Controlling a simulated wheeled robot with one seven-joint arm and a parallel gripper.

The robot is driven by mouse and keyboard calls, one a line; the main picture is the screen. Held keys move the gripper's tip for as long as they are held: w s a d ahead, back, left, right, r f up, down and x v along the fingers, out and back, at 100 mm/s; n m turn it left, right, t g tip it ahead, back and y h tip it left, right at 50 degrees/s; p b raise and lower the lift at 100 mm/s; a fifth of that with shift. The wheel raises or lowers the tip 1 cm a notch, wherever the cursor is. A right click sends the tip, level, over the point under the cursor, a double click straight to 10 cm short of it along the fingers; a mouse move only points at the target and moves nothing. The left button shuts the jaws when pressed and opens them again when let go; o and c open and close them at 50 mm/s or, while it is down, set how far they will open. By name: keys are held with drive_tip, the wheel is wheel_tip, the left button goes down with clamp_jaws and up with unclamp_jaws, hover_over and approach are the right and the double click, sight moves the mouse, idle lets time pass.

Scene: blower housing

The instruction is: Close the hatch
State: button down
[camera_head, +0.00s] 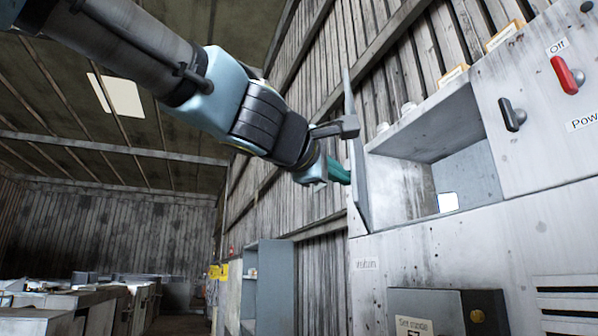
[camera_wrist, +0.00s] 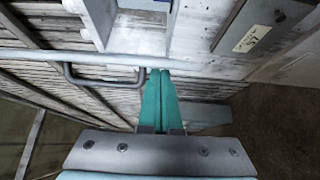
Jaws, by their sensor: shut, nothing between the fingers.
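The hatch (camera_head: 359,185) stands open, seen nearly edge-on at the left side of an open compartment (camera_head: 400,185) in the grey cabinet. In the wrist view the hatch (camera_wrist: 220,65) is a thin pale strip across the picture, with a dark bar handle (camera_wrist: 100,82) on its near side. My gripper (camera_head: 347,177) is at the hatch's outer, left side. Its teal fingers are together and empty, and in the wrist view the fingertips (camera_wrist: 160,72) reach the strip, right of the handle. I cannot tell whether they touch it.
The cabinet front has a red switch (camera_head: 567,75) and a black switch (camera_head: 512,115) right of the compartment. A dark box (camera_head: 450,312) sits below it. A grey-blue open locker (camera_head: 268,285) stands farther left.

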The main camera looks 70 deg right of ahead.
drive_tip(key=s+d+p, duration=0.4)
drive_tip(key=s+p, duration=0.2)
drive_tip(key=s, duration=0.6)
drive_tip(key=s+d+p, duration=0.4)
drive_tip(key=s+p, duration=0.3)
drive_tip(key=s, duration=0.5)
drive_tip(key=shift+p, duration=0.3)
